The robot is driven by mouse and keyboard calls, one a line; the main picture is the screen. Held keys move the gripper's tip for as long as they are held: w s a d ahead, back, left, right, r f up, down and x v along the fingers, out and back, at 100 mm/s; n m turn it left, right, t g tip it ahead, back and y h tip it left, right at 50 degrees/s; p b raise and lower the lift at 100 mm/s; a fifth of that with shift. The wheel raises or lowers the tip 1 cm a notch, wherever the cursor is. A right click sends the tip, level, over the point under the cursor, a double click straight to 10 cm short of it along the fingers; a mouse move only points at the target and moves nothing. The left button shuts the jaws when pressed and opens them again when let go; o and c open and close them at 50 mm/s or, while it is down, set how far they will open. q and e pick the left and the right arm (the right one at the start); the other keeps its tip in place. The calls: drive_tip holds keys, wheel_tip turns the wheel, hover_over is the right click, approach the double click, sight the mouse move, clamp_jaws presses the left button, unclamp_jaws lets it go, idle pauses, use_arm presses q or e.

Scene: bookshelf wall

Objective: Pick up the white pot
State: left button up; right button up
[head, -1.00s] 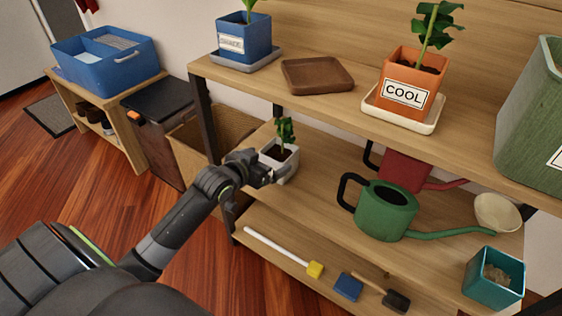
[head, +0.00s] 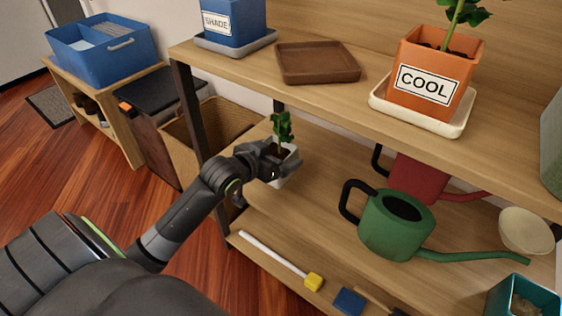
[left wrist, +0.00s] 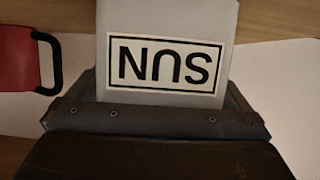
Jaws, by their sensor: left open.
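The white pot (head: 282,183) holds a small green plant (head: 282,127) and stands on the middle shelf near its left end. It also fills the upper middle of the left wrist view (left wrist: 168,18), where its SUN label reads upside down. My left gripper (head: 282,165) is open at the pot, with its fingers on either side of it and partly hiding it in the head view. In the left wrist view the jaws (left wrist: 160,100) reach along both sides of the pot; whether they touch it I cannot tell. My right gripper is out of view.
A green watering can (head: 388,235) and a red one (head: 418,180) stand to the right on the same shelf. The upper shelf, above, carries a brown tray (head: 318,62) and an orange pot (head: 432,88). A cardboard box (head: 220,125) is behind my left arm.

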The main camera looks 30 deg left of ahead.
use_arm(q)
drive_tip(key=shift+s+r, duration=0.15)
drive_tip(key=shift+c, duration=0.6)
drive_tip(key=c, duration=1.1)
